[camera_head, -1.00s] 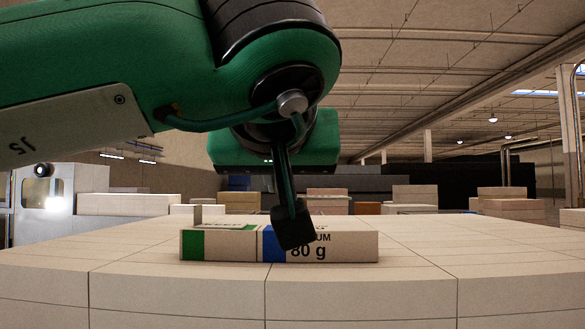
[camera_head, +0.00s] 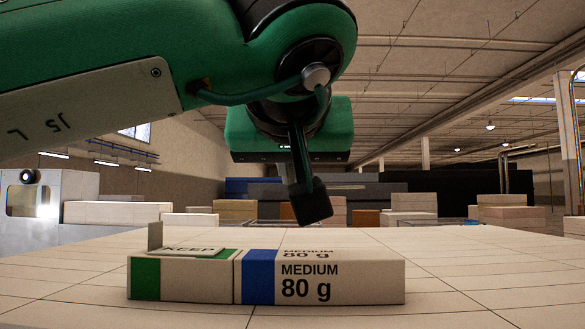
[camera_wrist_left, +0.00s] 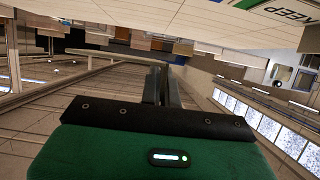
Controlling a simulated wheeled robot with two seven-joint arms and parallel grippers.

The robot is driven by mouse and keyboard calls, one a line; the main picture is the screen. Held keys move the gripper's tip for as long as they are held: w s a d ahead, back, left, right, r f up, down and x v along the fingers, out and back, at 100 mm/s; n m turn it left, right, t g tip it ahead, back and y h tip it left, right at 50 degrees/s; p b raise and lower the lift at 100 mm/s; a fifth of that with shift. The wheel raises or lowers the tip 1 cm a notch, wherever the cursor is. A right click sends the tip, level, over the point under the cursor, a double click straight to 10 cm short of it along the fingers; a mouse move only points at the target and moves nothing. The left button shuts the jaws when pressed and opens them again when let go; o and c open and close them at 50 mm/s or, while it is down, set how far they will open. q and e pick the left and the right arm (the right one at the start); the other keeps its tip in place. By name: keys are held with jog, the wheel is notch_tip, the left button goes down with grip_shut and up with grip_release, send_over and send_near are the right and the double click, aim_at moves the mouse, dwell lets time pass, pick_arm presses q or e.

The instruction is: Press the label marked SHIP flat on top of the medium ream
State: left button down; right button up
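The medium ream (camera_head: 335,278) lies on the pale tiled surface with a blue band and "MEDIUM 80 g" print. Its top print shows and no label is seen on it. A green-banded ream (camera_head: 195,278) sits against its left end, with a KEEP label (camera_head: 190,249) and an upright tab on top. My left gripper (camera_head: 312,206) hangs above and behind the medium ream, apart from it. In the left wrist view its dark fingers (camera_wrist_left: 161,86) are close together; whether they grip anything is unclear. No SHIP marking is readable. My right gripper is out of view.
The pale tiled surface (camera_head: 480,275) is clear to the right of the reams. Stacked cartons (camera_head: 510,213) stand beyond it at the back. A grey machine (camera_head: 45,205) stands at the far left.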

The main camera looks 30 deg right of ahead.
pick_arm(q)
jog(key=shift+f, duration=0.1)
jog(key=b, duration=0.3)
send_over(292, 252)
notch_tip(292, 252, down, 4)
jog(key=shift+w+d+f, duration=0.1)
jog(key=shift+f+b, duration=0.45)
jog(key=shift+f, duration=0.3)
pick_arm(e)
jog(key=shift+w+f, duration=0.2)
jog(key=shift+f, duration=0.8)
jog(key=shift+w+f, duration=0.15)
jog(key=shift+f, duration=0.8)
pick_arm(q)
jog(key=shift+r, duration=0.1)
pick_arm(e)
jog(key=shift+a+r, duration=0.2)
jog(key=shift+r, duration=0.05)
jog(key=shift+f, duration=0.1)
pick_arm(q)
jog(key=shift+f, duration=0.55)
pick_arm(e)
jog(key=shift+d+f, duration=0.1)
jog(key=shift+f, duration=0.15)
pick_arm(q)
jog(key=shift+f, duration=0.25)
